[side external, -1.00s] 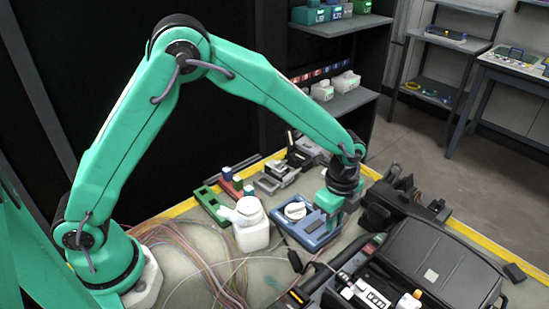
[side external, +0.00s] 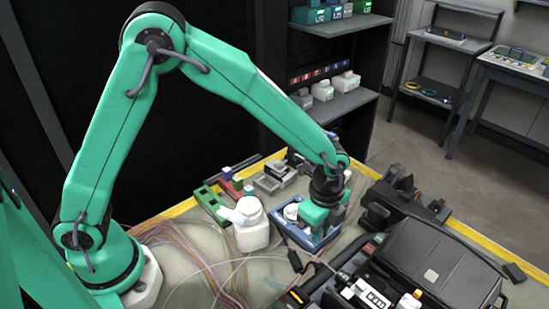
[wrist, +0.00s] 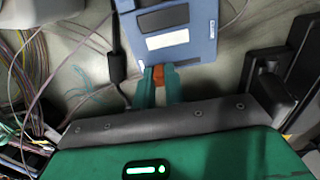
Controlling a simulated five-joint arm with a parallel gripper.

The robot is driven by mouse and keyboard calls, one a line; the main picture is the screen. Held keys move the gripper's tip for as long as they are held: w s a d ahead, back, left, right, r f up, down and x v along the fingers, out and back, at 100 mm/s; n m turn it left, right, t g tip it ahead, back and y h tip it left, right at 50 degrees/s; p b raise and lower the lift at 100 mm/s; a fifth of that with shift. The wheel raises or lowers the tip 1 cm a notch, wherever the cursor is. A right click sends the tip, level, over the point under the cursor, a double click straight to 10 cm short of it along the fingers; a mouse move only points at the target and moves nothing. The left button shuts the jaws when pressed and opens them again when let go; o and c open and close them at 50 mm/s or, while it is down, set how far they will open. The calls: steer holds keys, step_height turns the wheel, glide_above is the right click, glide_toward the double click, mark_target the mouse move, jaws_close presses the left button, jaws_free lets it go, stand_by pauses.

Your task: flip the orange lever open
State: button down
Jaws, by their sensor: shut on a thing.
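The orange lever (wrist: 159,75) sits at the near edge of a blue device (wrist: 203,32) in the wrist view. My gripper (wrist: 159,83) has its two teal fingers on either side of the lever and is shut on it. In the side view my gripper (side external: 319,232) is down at the right part of the blue device (side external: 283,224). The lever is hidden there behind my gripper. I cannot tell the lever's angle from these frames.
A white bottle (side external: 250,235) stands just left of the device. A black case (side external: 440,265) and a black machine (side external: 405,200) lie to the right. A black cable plug (wrist: 117,65) is beside the device. Loose fibres (side external: 205,262) spread at left.

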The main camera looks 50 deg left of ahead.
steer(key=c, duration=1.4)
jaws_free()
steer(key=shift+c, duration=0.2)
steer(key=shift+r, duration=3.9)
steer(key=shift+a+r, duration=0.1)
